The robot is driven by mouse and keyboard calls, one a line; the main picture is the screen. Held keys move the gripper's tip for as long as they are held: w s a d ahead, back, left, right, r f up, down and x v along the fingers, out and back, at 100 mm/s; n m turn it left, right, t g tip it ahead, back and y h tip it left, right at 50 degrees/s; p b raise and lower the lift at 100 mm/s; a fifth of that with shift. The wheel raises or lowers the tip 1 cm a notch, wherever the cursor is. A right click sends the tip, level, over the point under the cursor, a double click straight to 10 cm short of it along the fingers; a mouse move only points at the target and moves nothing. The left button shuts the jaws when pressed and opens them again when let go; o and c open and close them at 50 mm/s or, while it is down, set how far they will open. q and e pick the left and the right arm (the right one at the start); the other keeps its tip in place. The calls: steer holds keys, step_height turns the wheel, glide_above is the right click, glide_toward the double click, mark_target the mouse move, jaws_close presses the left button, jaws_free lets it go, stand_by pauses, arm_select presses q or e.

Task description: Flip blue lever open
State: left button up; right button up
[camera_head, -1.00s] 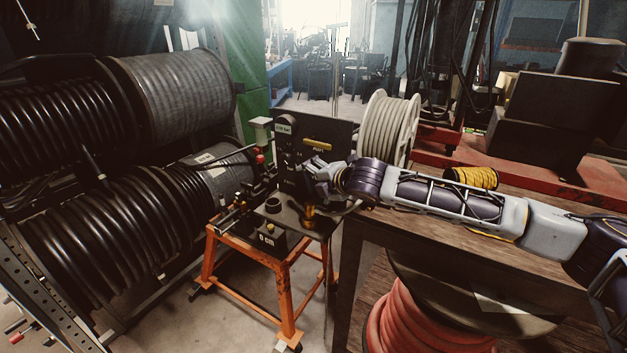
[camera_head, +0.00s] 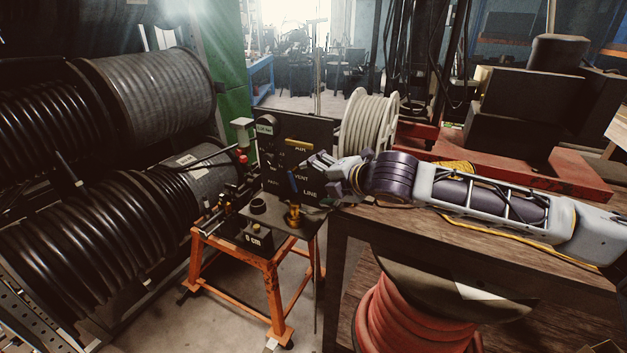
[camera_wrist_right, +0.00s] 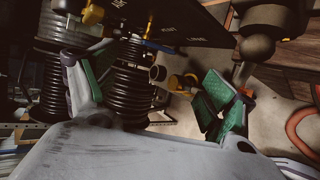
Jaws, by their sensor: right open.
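The blue lever (camera_head: 292,182) is a small blue bar on the lower face of the black panel (camera_head: 272,125), near the words VENT and LINE. It stands tilted from upright. It seems to show as a blue strip (camera_wrist_right: 158,47) under the panel edge in the right wrist view. My right gripper (camera_head: 316,163) is just right of the lever and appears apart from it. In the right wrist view my right gripper (camera_wrist_right: 146,78) is open, its green-padded fingers wide apart with nothing between them. My left gripper is not in view.
A yellow handle (camera_head: 299,144) sits higher on the panel. A brass fitting (camera_head: 293,214) stands below on the orange-legged stand (camera_head: 266,268). The wooden bench (camera_head: 420,232) lies under my right arm. A white hose reel (camera_head: 368,124) is behind, and black hose reels (camera_head: 85,215) fill the left.

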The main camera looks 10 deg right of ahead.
steer(key=shift+v, duration=1.05)
steer(key=shift+c, duration=0.3)
